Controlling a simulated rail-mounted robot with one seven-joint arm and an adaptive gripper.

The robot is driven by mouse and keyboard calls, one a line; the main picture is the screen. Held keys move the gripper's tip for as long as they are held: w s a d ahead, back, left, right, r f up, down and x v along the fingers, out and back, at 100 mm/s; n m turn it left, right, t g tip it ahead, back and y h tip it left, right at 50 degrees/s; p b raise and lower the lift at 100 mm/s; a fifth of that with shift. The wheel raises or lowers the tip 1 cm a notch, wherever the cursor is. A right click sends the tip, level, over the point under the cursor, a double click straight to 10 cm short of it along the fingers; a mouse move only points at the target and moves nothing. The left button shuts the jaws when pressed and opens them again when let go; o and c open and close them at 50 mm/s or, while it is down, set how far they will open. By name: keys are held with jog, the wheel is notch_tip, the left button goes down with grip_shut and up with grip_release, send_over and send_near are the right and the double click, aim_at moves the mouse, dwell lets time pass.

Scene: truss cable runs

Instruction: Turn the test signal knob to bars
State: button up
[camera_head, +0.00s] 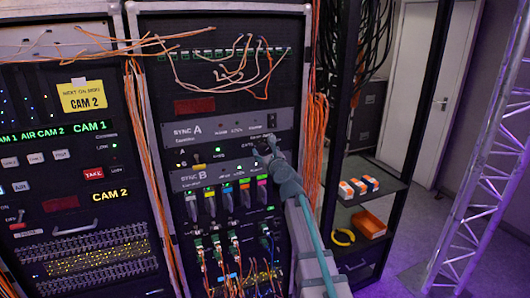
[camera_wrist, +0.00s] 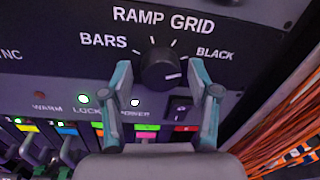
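The test signal knob (camera_wrist: 164,66) is round and black on the grey panel, with the labels BARS, RAMP, GRID and BLACK around it. The white line on its face lies low and to the right, on the BLACK side and away from the BARS label (camera_wrist: 103,40). My gripper (camera_wrist: 161,77) is open, with one teal finger on each side of the knob. The left finger shows a small gap, while the right finger looks very close; contact cannot be told. In the head view, my gripper (camera_head: 264,150) is at the rack panel's right side and hides the knob.
A rocker switch (camera_wrist: 179,108) sits just below the knob near the right finger. Lit lamps (camera_wrist: 84,98) and coloured connectors (camera_wrist: 148,127) lie lower on the rack. Orange cables (camera_wrist: 285,115) hang to the right. A black shelf (camera_head: 372,190) stands right of the rack.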

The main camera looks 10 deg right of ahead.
jog(key=c, duration=0.9)
jog(key=shift+o, duration=0.2)
